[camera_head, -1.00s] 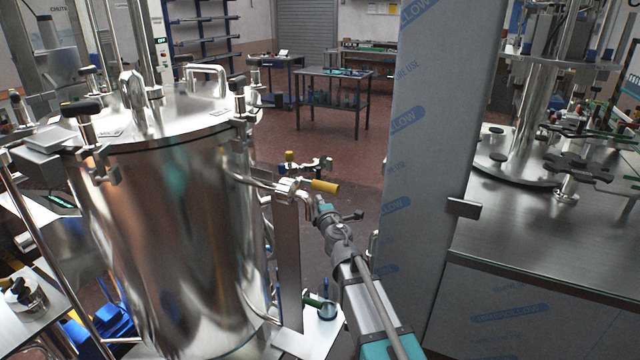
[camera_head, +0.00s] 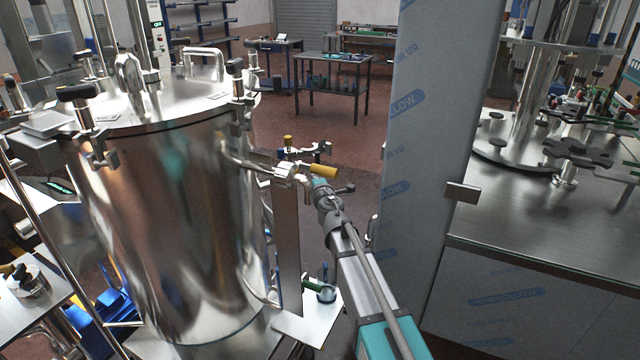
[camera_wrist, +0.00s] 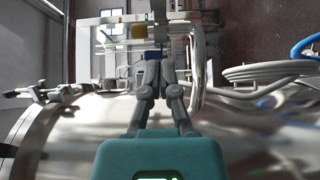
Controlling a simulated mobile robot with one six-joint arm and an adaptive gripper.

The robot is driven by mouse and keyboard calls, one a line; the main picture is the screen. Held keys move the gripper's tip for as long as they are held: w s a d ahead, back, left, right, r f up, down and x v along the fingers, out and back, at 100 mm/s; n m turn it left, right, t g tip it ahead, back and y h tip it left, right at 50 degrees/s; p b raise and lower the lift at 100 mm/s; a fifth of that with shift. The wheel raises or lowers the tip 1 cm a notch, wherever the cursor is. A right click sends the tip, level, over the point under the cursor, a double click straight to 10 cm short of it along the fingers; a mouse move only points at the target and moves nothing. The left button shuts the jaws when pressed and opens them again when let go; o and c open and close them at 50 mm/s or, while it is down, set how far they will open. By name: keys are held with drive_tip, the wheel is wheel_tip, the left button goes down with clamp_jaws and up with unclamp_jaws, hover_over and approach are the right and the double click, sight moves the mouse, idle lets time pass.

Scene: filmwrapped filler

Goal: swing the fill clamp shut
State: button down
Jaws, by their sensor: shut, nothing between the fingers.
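A steel pipe leaves the side of the big tank (camera_head: 180,230) and ends at a clamp fitting (camera_head: 284,172) with a yellow handle (camera_head: 323,171). This looks like the fill clamp; I cannot tell how far its arm is swung. My gripper (camera_head: 319,184) is just below and in front of the handle. In the wrist view my gripper (camera_wrist: 165,56) has its fingertips together and empty, close under the fitting. Whether they touch it is hard to tell. A second small yellow-topped fitting (camera_head: 288,141) sits behind.
A tall film-wrapped panel (camera_head: 425,150) stands close to the right of my arm. A steel worktop (camera_head: 500,220) with machinery lies beyond it. A vertical plate (camera_head: 287,245) stands below the clamp. In the wrist view a coiled hose (camera_wrist: 270,72) lies at right.

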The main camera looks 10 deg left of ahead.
sight(318, 151)
drive_tip(key=w, duration=0.8)
